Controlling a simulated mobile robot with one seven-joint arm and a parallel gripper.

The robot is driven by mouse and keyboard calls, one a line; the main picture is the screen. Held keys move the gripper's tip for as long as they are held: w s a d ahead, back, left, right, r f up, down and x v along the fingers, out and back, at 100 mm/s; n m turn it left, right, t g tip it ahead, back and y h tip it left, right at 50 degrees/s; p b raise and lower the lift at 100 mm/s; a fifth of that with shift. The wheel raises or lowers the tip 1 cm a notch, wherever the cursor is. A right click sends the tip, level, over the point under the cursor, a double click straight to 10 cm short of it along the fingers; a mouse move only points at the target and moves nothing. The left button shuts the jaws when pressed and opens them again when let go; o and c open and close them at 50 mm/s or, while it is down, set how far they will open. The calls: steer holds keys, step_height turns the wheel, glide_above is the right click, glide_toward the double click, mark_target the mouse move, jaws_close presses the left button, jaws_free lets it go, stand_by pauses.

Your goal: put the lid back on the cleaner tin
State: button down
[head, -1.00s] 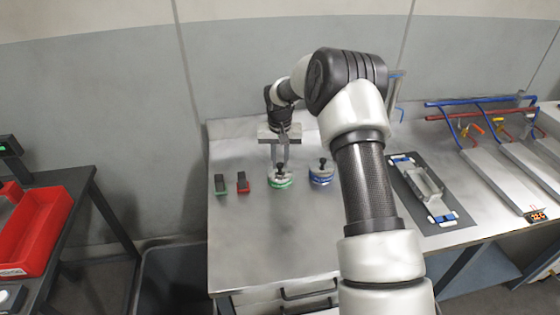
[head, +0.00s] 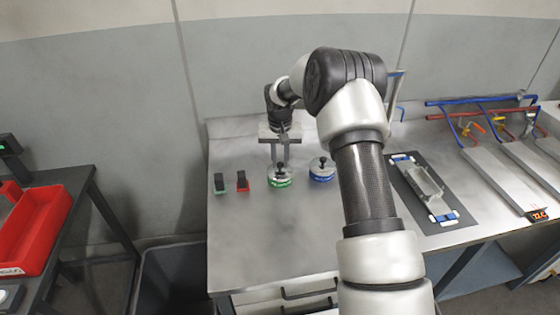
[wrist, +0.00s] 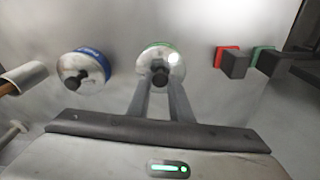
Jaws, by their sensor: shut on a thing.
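A tin with a green band (head: 280,183) stands on the steel bench, and its silver lid (head: 272,175) with a black knob sits at its top. I cannot tell whether the lid is fully seated. My gripper (head: 281,160) points down over this tin and is shut on the black knob. In the wrist view my gripper (wrist: 160,82) has its fingers at the knob, above the silver lid (wrist: 148,68) and green rim. A similar tin with a blue band (head: 321,177) stands just to the right, with a black-knobbed lid on it. I cannot read the labels.
A green block (head: 220,184) and a red block (head: 242,182), both with dark tops, stand left of the tins. A dark mat (head: 408,183) with a tray lies right of my arm. The bench front (head: 260,235) is clear. A red bin (head: 34,228) stands far left.

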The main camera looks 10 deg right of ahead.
stand_by(0.3)
steer(key=c, duration=1)
jaws_free()
steer(key=shift+r+p, duration=1.75)
steer(key=shift+r, duration=1.7)
jaws_close()
